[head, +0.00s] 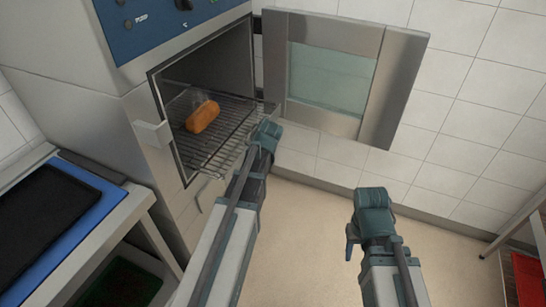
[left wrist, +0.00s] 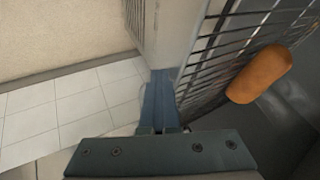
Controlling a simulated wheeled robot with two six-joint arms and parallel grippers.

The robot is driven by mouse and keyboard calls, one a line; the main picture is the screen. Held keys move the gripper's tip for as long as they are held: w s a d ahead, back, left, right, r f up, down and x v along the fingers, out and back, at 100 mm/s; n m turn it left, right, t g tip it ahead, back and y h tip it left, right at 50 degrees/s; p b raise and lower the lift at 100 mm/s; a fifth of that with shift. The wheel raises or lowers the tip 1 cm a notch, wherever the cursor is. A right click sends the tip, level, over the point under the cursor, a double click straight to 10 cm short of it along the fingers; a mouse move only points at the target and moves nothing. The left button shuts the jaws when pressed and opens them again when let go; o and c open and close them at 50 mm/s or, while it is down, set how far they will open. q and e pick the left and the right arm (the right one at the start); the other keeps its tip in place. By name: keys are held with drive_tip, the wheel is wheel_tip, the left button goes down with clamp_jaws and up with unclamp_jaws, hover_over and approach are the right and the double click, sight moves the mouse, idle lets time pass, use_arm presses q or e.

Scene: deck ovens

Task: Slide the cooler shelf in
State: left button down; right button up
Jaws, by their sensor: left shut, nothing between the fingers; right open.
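The wire cooler shelf (head: 228,140) lies level in the open chamber at the upper left, its front part sticking out past the opening. A brown loaf (head: 202,117) and a clear, glass-like object (head: 197,97) are on it. My left gripper (head: 267,133) is shut and empty at the shelf's front right. In the left wrist view its fingers (left wrist: 158,103) are beside the shelf's wire edge (left wrist: 200,70), with the loaf (left wrist: 259,74) beyond; I cannot tell if they touch. My right gripper (head: 371,205) is open and empty, low over the floor, away from the shelf.
The cooler door (head: 330,75) with its glass pane stands swung open to the right. A blue control panel (head: 160,22) is above the chamber. At left a table bears a blue mat (head: 105,205) and a black tray (head: 45,220). A red item (head: 528,278) is at far right. The middle floor is clear.

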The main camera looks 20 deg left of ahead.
sight(206, 137)
use_arm(q)
drive_tip(key=a, duration=1.9)
drive_tip(key=shift+w, duration=0.4)
drive_tip(key=shift+a, duration=0.25)
use_arm(e)
drive_tip(key=shift+d, duration=0.1)
use_arm(q)
drive_tip(key=shift+a+r, duration=0.1)
drive_tip(key=shift+a, duration=0.05)
